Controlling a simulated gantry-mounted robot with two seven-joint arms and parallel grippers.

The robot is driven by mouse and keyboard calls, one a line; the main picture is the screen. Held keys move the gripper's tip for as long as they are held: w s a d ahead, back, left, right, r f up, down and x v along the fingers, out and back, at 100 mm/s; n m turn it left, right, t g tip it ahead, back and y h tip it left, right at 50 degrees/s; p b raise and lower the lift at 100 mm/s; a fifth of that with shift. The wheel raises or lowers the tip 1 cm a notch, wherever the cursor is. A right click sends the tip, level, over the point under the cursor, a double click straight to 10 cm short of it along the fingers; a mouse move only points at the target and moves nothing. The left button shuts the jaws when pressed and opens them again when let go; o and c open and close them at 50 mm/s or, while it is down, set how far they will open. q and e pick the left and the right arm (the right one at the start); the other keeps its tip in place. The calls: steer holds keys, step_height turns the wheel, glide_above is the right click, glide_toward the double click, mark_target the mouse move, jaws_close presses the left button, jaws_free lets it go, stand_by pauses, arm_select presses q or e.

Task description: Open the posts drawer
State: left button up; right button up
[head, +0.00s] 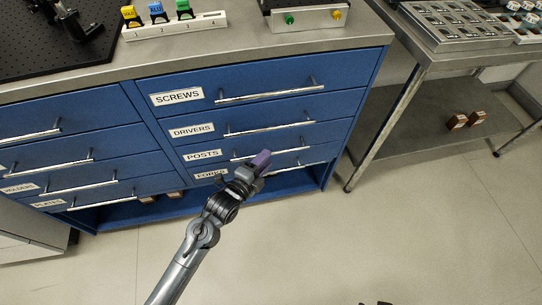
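The posts drawer is one of the blue drawer fronts in the right column of the cabinet, with a white POSTS label (202,154). It looks shut, level with the drawers around it. Its silver bar handle (292,151) runs across the front. My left gripper (262,159) has purple fingertips and lies over the middle of this handle, hiding part of it. I cannot tell whether its fingers touch or close around the bar. My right gripper cannot be made out; only a small dark shape shows at the bottom edge.
The drivers drawer (191,131) is above and the forks drawer (210,174) below, partly behind my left gripper. A metal table (440,55) stands to the right. Labelled blocks stand in a white rack (175,28) on the cabinet top. The floor in front is clear.

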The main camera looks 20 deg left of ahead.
arm_select(q)
steer(key=shift+b+x, duration=0.75)
steer(key=shift+x, duration=1.2)
jaws_close()
